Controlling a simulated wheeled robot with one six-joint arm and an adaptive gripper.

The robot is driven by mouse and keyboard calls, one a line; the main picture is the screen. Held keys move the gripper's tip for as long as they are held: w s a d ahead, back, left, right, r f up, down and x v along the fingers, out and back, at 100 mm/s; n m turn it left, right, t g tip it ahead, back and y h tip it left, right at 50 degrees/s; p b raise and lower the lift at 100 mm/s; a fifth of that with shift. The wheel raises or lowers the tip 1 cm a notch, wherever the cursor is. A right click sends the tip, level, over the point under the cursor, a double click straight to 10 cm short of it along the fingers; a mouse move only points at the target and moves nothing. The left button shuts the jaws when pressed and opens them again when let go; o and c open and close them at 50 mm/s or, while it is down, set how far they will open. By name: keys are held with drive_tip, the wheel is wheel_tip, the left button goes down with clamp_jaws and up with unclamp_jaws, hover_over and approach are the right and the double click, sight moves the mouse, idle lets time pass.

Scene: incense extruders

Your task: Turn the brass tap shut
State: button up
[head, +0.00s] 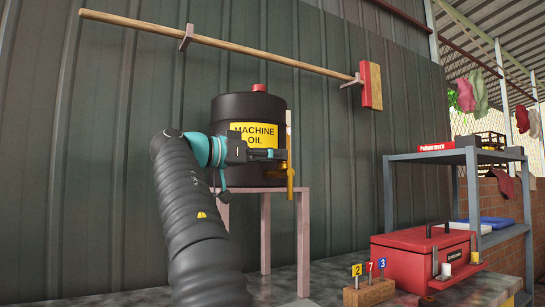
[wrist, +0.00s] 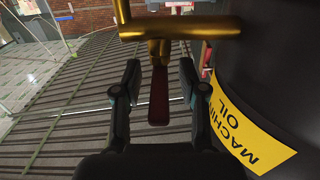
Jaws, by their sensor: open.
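The brass tap (head: 291,178) is at the right front of the black oil drum (head: 232,108), below a pale upright strip. In the wrist view the brass tap (wrist: 180,28) spans the top of the picture. A dark red lever (wrist: 159,98) runs from its brass stem down between my fingers. My gripper (head: 281,154) reaches from the left across the drum's front, and its tips overlap the tap's upper part. In the wrist view my gripper (wrist: 160,78) is open, with a finger on each side of the lever and visible gaps. Contact cannot be seen in the head view.
The drum stands on a pinkish stand (head: 265,240) against a corrugated wall. A long-handled broom (head: 372,85) hangs above. A red toolbox (head: 420,258), numbered tags (head: 369,268) and a grey shelf (head: 455,157) are at right. In the wrist view the drum's yellow label (wrist: 245,130) is close at right.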

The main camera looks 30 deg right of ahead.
drive_tip(key=a, duration=0.7)
drive_tip(key=shift+w, duration=0.25)
